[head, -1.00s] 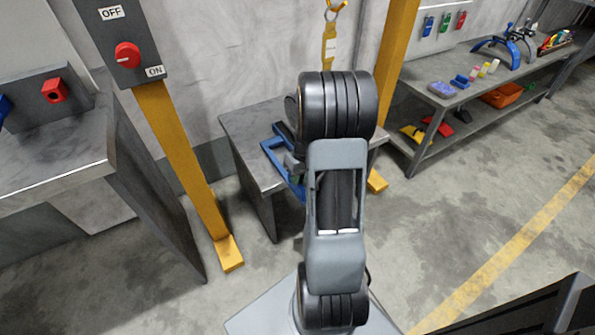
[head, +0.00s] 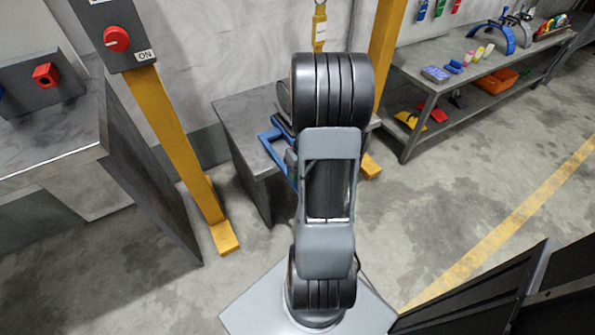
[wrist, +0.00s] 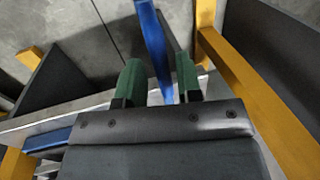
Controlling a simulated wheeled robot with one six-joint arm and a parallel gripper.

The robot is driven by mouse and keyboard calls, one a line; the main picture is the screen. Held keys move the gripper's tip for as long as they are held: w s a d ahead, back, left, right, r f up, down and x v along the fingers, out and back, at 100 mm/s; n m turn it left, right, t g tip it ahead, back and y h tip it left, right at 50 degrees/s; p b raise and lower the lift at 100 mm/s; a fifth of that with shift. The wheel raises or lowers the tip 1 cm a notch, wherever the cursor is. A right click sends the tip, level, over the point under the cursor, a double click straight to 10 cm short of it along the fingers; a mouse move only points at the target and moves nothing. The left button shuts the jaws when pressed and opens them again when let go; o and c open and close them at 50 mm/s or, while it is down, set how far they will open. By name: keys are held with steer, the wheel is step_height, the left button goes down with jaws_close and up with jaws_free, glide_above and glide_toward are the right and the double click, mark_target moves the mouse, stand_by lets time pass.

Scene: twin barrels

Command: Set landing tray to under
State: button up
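In the wrist view my gripper (wrist: 160,80) has two green fingers spread apart. A blue bar (wrist: 153,40) runs between them, with a gap visible on both sides; I cannot tell how deep it lies between the fingers. Another blue strip (wrist: 50,138) shows at the lower left of the wrist view. Most of my gripper is hidden by my arm in the head view.
The small grey table (head: 240,108) stands against the wall between two yellow posts (head: 175,140). A switch box with a red knob (head: 116,38) tops the left post. A grey bench (head: 50,150) is at left; a shelf (head: 430,85) with small objects is at right.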

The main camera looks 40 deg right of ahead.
steer(key=shift+o, duration=0.6)
steer(key=shift+w, duration=0.1)
steer(key=shift+r, duration=0.1)
steer(key=shift+r, duration=0.3)
step_height(320, 180, up, 13)
steer(key=d+p, duration=0.2)
steer(key=p, duration=0.2)
steer(key=shift+s+d, duration=0.25)
steer(key=shift+d, duration=0.05)
steer(key=shift+f, duration=0.15)
steer(key=s+a+r+n+t+h+p, duration=0.1)
steer(key=a+r+p, duration=1)
steer(key=r, duration=0.3)
steer(key=s+a+r+n+t+h+p, duration=0.1)
steer(key=s+a+r+t+p, duration=0.1)
steer(key=a+r+p, duration=0.8)
step_height(320, 180, up, 5)
steer(key=a, duration=0.2)
steer(key=shift+a+n+p, duration=0.3)
steer(key=shift+a+p, duration=0.05)
steer(key=shift+a, duration=0.05)
